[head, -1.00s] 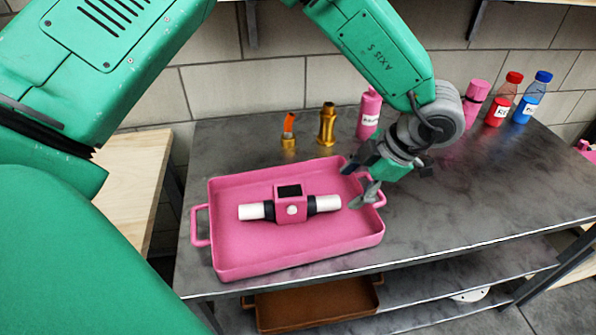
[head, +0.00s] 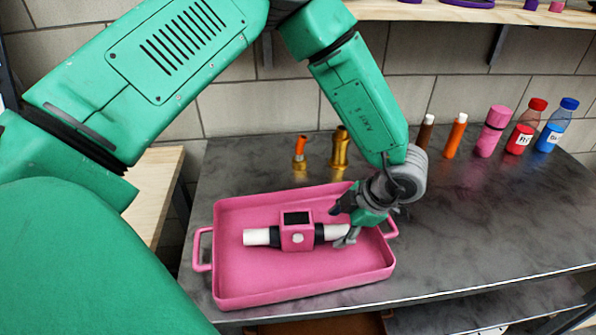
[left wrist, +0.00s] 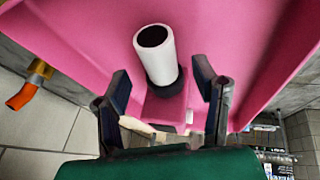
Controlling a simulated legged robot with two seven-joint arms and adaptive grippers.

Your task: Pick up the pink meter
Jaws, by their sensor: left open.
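The pink meter (head: 297,236) lies in the pink tray (head: 245,287) on the dark table. It has a pink square body with a dark screen, black collars and white pipe ends. My left gripper (head: 342,224) is at the meter's right white end, over the right part of the tray. My right gripper is not in view.
Behind the tray stand brass fittings (head: 340,148), brown and orange tubes (head: 455,136), a pink bottle (head: 490,132), a red bottle (head: 524,128) and a blue bottle (head: 556,126). The table's right part (head: 480,220) is clear. A shelf (head: 450,10) runs above.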

